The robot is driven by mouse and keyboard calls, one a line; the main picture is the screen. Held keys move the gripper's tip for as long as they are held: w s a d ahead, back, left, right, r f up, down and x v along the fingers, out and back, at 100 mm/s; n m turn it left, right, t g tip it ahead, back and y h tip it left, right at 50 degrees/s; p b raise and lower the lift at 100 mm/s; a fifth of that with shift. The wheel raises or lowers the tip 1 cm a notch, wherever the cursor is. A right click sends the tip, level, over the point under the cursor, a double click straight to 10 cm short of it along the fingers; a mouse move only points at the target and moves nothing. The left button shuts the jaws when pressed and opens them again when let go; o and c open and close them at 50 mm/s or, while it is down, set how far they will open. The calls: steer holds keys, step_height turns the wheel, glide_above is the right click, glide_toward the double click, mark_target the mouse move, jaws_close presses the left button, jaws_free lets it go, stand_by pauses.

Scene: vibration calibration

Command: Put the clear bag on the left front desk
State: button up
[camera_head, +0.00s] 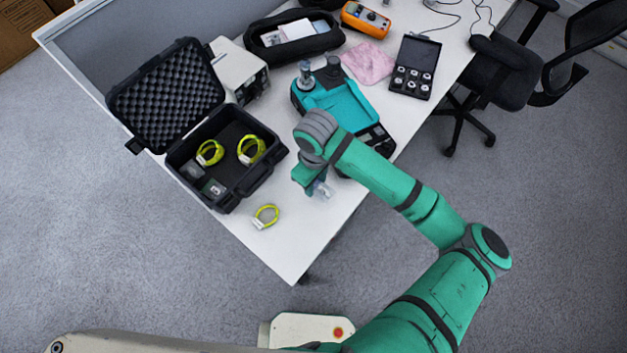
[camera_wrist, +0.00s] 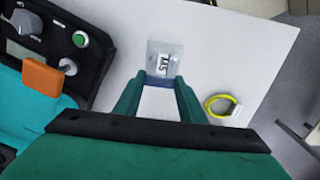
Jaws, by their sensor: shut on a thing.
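I cannot tell exactly how high the bag is above the desk. The front left part of the desk is bare around a yellow-green looped strap (camera_head: 266,216).
An open black foam-lined case (camera_head: 235,200) holds two more yellow-green straps. A teal device (camera_head: 340,105) with knobs stands behind my gripper. A pink cloth (camera_head: 368,62), a black box of round parts (camera_head: 414,68) and an office chair (camera_head: 500,75) are farther right.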

mark_target(315, 183)
steer(key=f, duration=0.1)
steer(key=w+f, duration=0.1)
steer(key=f, duration=0.1)
steer(key=shift+f, duration=0.15)
steer(key=shift+s+a+f, duration=0.15)
steer(key=shift+s+f, duration=0.15)
steer(key=o, duration=1)
